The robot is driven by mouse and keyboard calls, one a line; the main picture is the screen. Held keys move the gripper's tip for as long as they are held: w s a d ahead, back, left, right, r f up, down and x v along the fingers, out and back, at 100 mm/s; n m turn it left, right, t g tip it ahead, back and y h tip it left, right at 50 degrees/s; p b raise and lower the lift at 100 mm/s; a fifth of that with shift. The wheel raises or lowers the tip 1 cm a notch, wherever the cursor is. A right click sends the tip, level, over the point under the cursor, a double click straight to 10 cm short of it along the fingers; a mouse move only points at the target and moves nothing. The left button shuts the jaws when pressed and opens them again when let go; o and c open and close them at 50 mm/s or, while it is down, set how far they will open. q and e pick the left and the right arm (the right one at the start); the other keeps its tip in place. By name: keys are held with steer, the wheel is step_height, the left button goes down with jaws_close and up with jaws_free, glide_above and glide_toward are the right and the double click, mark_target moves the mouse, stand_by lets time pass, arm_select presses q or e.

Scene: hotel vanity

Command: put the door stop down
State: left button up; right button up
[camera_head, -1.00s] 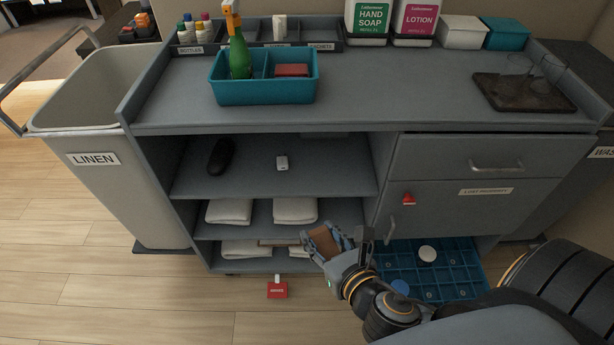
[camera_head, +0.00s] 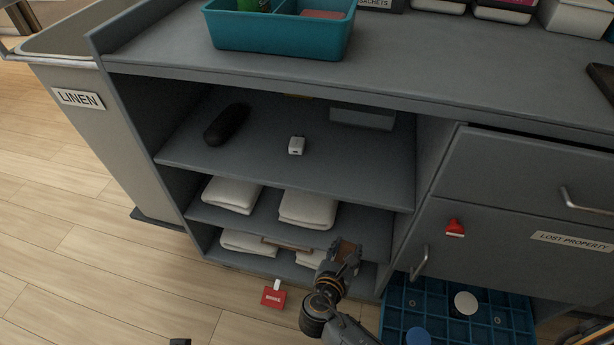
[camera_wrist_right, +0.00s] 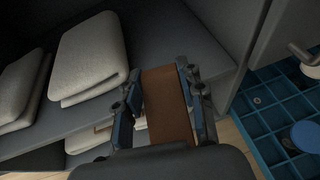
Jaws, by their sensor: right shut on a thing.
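The door stop is a brown wooden-looking block (camera_wrist_right: 168,105). My right gripper (camera_head: 343,258) is shut on it, with a finger on each side in the right wrist view. In the head view the gripper is in front of the lower shelves of the cart, near their right end. The block (camera_head: 347,250) is partly hidden by the fingers there. Whether it touches a shelf is not clear. A small dark piece at the bottom edge of the head view may be part of my left gripper (camera_head: 180,342); its jaws do not show.
Folded white towels (camera_head: 308,208) lie on the lower shelves. The upper shelf (camera_head: 330,165) holds a dark oblong item (camera_head: 227,124) and a small white item (camera_head: 297,145). A red tagged object (camera_head: 273,295) is on the floor. A blue gridded crate (camera_head: 450,320) is at right, below the cabinet door.

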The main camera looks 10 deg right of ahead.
steer(key=shift+w+a+f, duration=0.15)
steer(key=shift+w+f, duration=0.1)
steer(key=shift+f, duration=0.3)
steer(key=shift+w, duration=0.35)
arm_select(q)
steer(key=w+b+v, duration=0.1)
steer(key=b+v, duration=0.2)
steer(key=v, duration=0.5)
arm_select(e)
steer(key=w+d, duration=0.4)
steer(key=w, duration=0.1)
steer(key=w+d, duration=0.2)
steer(key=w, duration=0.1)
steer(key=shift+w+d, duration=0.25)
steer(key=b, duration=0.1)
glide_above(362, 211)
steer(key=shift+s, duration=0.1)
steer(key=shift+f, duration=0.25)
step_height(362, 211, down, 3)
steer(key=shift+b, duration=1)
arm_select(q)
steer(key=w+d+r+t+h, duration=0.1)
steer(key=w+d+t, duration=0.1)
steer(key=w+t, duration=0.3)
steer(key=w, duration=0.3)
steer(key=shift+d+r, duration=0.3)
steer(key=shift+r, duration=0.1)
steer(key=shift+w, duration=0.15)
